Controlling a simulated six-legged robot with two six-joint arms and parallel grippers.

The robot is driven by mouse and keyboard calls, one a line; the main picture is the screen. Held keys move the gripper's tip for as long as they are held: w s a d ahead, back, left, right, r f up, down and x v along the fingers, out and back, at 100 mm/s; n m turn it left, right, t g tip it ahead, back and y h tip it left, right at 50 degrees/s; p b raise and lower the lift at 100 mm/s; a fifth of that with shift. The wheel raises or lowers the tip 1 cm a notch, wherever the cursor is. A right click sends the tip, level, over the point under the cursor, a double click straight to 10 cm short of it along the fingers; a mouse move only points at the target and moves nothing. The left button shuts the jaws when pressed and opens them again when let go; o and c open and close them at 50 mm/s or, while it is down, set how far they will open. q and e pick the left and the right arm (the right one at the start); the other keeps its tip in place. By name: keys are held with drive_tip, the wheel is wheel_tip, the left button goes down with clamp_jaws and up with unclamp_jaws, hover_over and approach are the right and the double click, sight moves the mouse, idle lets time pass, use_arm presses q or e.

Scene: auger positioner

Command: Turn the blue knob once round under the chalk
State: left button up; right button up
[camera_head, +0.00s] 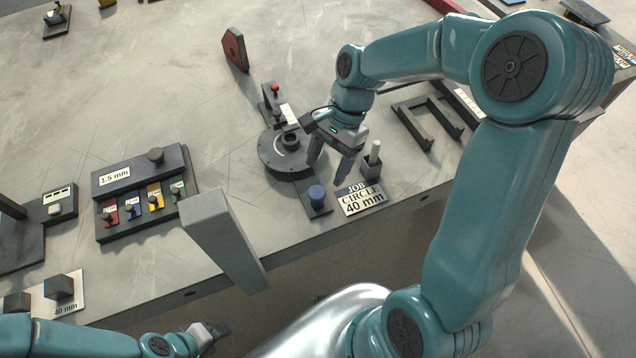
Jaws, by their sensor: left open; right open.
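The blue knob (317,193) stands on a dark base plate in front of the round dark turntable (268,153). A white stick that looks like the chalk (376,148) stands upright in a small dark holder (372,167), right of the knob. My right gripper (329,168) is open, pointing down above the right edge of the turntable, behind and slightly right of the knob; its fingers hold nothing. My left gripper (215,335) is open at the bottom of the view, below the table's front edge, far from the knob. A card (362,199) reads "JOB CIRCLE 40 mm".
A tall grey block (222,240) stands at the front edge, left of the knob. A dark "1.5 mm" panel (140,175) with several coloured tabs lies further left. A red plate (235,48) stands behind. A dark frame (427,122) lies right. The back left is mostly clear.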

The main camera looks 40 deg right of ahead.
sight(317, 191)
drive_tip(key=x, duration=0.6)
drive_tip(key=shift+f, duration=0.2)
drive_tip(key=c, duration=1.1)
